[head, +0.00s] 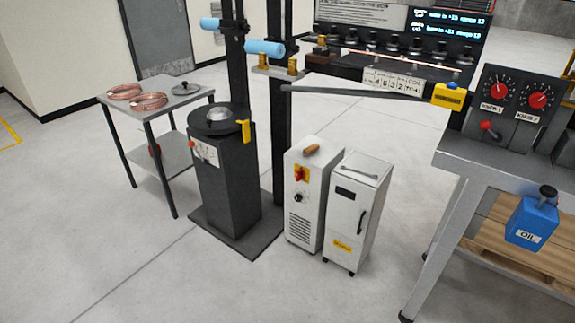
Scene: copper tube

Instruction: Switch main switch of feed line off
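A white cabinet (307,215) stands on the floor at the centre and carries a red rotary switch on a yellow plate (300,174). A black knob (298,198) sits below that switch. The picture is too small to read the switch's position or any label naming the feed line. A grey control panel (513,110) at the right has two red-pointer dials and a red-tipped lever (489,127). Neither of my grippers is in view.
A dark pedestal (222,180) on a base plate stands left of the cabinet; a second white cabinet (354,215) stands right of it. A side table (170,107) holds copper coils (148,101). A workbench (480,165) fills the right. The front floor is clear.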

